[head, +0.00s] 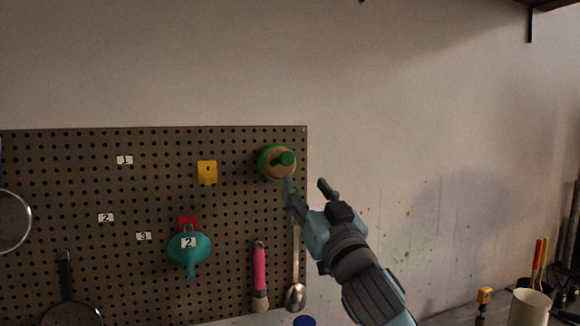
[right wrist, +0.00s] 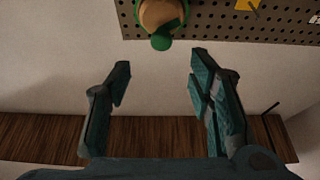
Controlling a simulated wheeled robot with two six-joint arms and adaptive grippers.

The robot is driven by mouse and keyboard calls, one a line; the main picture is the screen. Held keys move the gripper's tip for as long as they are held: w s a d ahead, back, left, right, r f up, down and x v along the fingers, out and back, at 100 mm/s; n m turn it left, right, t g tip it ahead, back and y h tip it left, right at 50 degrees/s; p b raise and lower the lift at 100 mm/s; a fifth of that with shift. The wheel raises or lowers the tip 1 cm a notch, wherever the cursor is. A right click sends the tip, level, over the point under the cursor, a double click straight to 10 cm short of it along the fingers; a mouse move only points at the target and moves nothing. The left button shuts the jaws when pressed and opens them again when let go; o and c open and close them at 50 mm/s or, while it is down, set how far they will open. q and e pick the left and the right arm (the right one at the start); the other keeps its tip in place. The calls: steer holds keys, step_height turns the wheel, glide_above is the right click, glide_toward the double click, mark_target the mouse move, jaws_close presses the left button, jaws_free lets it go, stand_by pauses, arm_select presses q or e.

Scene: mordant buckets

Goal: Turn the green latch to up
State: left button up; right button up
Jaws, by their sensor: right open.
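The green latch (head: 286,158) is a green lever on a round wooden disc with a green rim, at the upper right corner of the pegboard (head: 80,190). Its lever seems to lie roughly sideways, its thick end toward the right. My right gripper (head: 306,186) is open and empty, just below and right of the latch, one finger overlapping the disc's lower edge in the picture. In the right wrist view the latch (right wrist: 162,42) shows at the top, beyond the open fingertips (right wrist: 160,68) and apart from them. My left gripper is not in view.
A pink-handled brush (head: 260,270) and a metal spoon (head: 295,296) hang below the latch. A yellow hook (head: 207,172) and a teal funnel (head: 188,250) are to its left. A cream cup (head: 530,308) stands at the lower right. The wall right of the board is bare.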

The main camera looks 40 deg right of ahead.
mark_target(288, 162)
steer(key=p+x, duration=0.4)
steer(key=x, duration=0.7)
steer(key=shift+w, duration=0.2)
steer(key=shift+f, duration=0.1)
steer(key=shift+c, duration=0.3)
jaws_close()
steer(key=shift+f, duration=0.1)
